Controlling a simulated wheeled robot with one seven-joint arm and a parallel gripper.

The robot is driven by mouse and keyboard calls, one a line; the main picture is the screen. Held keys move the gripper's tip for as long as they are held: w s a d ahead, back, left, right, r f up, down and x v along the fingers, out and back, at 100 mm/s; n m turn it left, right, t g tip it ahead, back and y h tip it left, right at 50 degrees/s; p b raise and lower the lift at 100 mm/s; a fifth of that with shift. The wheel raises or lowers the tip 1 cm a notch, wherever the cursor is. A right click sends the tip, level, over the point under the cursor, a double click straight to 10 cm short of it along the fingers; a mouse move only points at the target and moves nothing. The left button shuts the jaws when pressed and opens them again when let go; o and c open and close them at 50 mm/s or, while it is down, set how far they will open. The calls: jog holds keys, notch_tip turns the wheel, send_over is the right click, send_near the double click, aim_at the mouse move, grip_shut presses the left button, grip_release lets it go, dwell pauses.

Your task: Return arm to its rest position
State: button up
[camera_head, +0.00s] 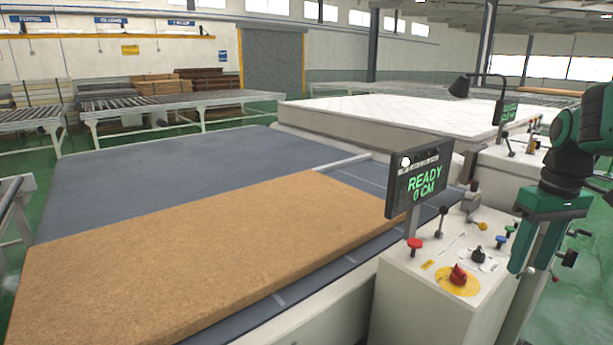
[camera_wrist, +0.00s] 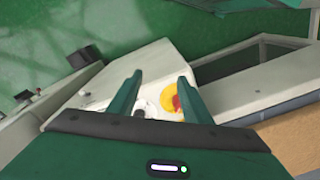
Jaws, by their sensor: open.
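My gripper (camera_head: 540,240) is at the right in the head view, its green fingers pointing down beside the right edge of the control console (camera_head: 400,295). The fingers are apart and nothing is between them. In the wrist view my gripper (camera_wrist: 158,85) is also open, with the console top (camera_wrist: 110,80) beyond the fingertips. A red knob (camera_head: 458,275) on a yellow disc sits on the console, left of my gripper. My green and black arm reaches in from the right edge.
A display (camera_head: 420,180) reading "READY 0 CM" stands on the console. A brown slab (camera_head: 180,255) lies on the grey table (camera_head: 180,165). A white mattress (camera_head: 400,115) lies behind. Levers and colored buttons (camera_head: 415,244) stick up from the console. Green floor shows at the right.

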jog(key=s+a+f+m, duration=0.2)
jog(key=s+f+m, duration=0.2)
jog(key=s, duration=0.6)
jog(key=s+a+f+m, duration=0.1)
jog(key=s+f+m, duration=0.2)
jog(key=s, duration=0.7)
jog(key=shift+a+f+m, duration=0.4)
jog(key=shift+f, duration=0.05)
jog(key=shift+w, duration=0.1)
jog(key=shift+w+f, duration=0.25)
jog(key=shift+w, duration=0.35)
jog(key=shift+c, duration=0.7)
